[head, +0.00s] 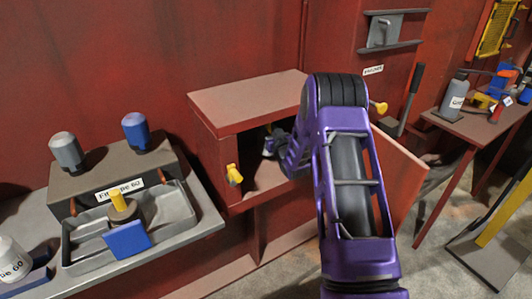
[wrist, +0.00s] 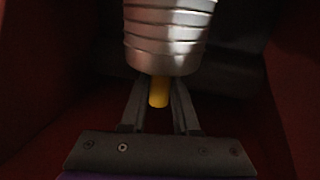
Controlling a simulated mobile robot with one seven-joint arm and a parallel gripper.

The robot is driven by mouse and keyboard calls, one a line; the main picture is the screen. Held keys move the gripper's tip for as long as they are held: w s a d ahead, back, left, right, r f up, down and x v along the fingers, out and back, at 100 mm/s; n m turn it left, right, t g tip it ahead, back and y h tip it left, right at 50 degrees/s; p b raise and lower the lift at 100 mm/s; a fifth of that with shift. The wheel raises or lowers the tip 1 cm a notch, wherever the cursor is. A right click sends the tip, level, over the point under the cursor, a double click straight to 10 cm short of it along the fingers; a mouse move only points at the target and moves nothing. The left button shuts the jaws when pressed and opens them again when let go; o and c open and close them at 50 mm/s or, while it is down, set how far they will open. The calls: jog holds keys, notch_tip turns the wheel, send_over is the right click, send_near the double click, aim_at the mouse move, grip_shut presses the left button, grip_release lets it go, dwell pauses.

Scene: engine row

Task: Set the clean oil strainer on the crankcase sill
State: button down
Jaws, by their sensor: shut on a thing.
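A bright silver, ribbed oil strainer (wrist: 168,38) with a short yellow handle (wrist: 159,93) fills the top middle of the wrist view. My gripper (wrist: 158,100) is shut on that handle, with one finger on each side. In the head view my arm reaches into the open red crankcase box, and my gripper (head: 272,146) is in its opening, partly hidden by my arm. The crankcase sill (head: 262,183) is the lower part of that opening. Whether the strainer touches it, I cannot tell. Dark red walls enclose the strainer in the wrist view.
An open red door (head: 400,175) stands right of the opening. On the left bench, a grey tray (head: 180,212) holds a brownish piece with a yellow handle (head: 118,201) and a blue block (head: 127,239). A side table (head: 460,125) with a bottle stands at right.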

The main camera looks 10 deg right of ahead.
jog(key=shift+f+b, duration=0.35)
jog(key=shift+f, duration=3.1)
jog(key=shift+f, duration=0.15)
jog(key=c, duration=0.7)
grip_release()
jog(key=shift+o, duration=0.2)
jog(key=shift+s, duration=0.25)
jog(key=s+d, duration=0.1)
jog(key=s, duration=1)
jog(key=shift+s+d+p, duration=0.2)
jog(key=shift+s+p, duration=0.05)
jog(key=shift+p, duration=0.2)
